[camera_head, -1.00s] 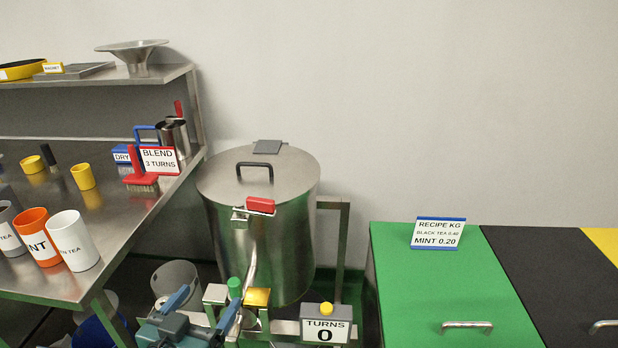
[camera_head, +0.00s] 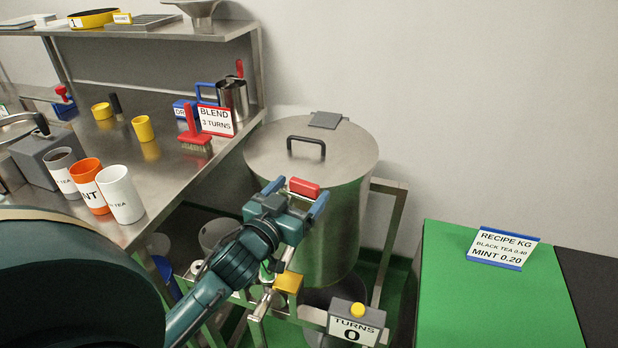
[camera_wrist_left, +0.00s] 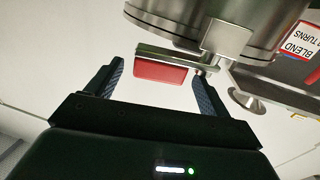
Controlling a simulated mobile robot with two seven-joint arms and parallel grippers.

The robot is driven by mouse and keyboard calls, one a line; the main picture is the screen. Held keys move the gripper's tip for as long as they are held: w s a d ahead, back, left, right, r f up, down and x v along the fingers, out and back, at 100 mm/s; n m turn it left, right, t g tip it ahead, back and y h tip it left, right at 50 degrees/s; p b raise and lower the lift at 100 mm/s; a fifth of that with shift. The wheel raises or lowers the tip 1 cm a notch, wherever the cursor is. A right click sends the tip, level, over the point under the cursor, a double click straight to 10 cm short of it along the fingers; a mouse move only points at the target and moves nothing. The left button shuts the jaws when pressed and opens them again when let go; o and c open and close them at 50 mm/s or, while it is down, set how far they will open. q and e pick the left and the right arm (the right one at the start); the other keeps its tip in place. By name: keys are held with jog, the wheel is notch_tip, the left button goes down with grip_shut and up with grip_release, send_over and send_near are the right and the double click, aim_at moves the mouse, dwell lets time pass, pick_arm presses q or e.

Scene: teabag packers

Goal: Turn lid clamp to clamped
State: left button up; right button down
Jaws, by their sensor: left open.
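The steel drum (camera_head: 340,225) stands with its lid (camera_head: 265,150) on, a black handle on top. The lid clamp (camera_head: 304,187), a red-gripped lever, is at the drum's front rim; in the left wrist view the red grip (camera_wrist_left: 160,72) lies on a metal lever under the rim. My left gripper (camera_head: 297,196) is open, with its blue-padded fingers on either side of the red grip. In the left wrist view the fingers (camera_wrist_left: 158,85) stand apart from it, with gaps on both sides. My right gripper is not in view.
A turns counter (camera_head: 354,325) reads 0 below the drum. The steel bench (camera_head: 160,205) at the left holds cups, a red brush and a BLEND sign (camera_head: 215,120).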

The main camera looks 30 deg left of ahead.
aim_at(302, 189)
pick_arm(q)
jog(key=shift+w+a, duration=0.1)
jog(key=shift+w, duration=2.1)
jog(key=c, duration=1.4)
